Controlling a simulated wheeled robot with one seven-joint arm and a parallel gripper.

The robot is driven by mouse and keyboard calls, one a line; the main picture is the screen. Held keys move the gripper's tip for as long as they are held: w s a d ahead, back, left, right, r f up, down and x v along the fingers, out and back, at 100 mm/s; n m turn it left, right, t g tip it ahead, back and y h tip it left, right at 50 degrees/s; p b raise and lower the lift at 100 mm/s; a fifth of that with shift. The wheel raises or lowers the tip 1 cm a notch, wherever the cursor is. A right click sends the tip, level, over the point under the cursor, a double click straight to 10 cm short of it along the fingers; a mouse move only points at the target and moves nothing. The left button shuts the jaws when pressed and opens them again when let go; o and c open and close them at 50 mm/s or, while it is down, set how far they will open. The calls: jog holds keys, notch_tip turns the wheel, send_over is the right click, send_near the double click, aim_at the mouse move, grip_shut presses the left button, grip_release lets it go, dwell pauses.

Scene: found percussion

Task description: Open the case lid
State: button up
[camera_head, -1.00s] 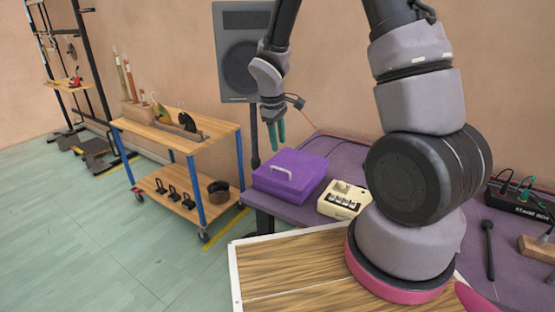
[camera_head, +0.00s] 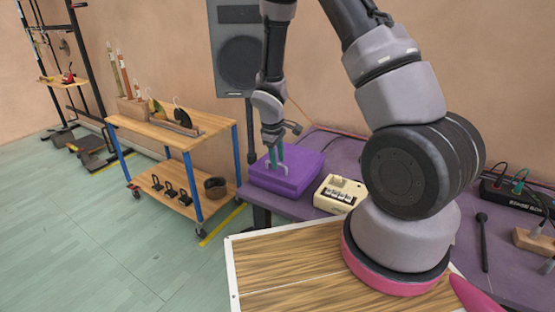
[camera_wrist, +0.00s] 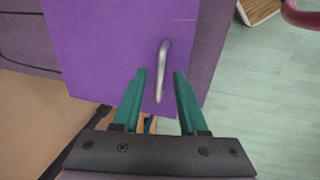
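The purple case (camera_head: 302,172) sits on the purple table at the wall, its lid down. A pale bar handle stands on the lid; it shows clearly in the wrist view (camera_wrist: 162,70). My gripper (camera_head: 275,158) is just above the lid, close to the handle. In the wrist view its two green fingers (camera_wrist: 158,72) are apart. The handle's near end lies between the fingertips in that picture, with gaps on both sides. I cannot tell how far the fingertips are above the lid. In the head view the fingers hide part of the handle.
A cream box with buttons (camera_head: 338,194) stands right of the case on the purple table (camera_head: 290,207). A speaker (camera_head: 236,60) stands behind the case. A wooden cart (camera_head: 150,130) with blue legs is at the left.

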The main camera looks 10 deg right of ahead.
grip_shut()
dwell(1.3)
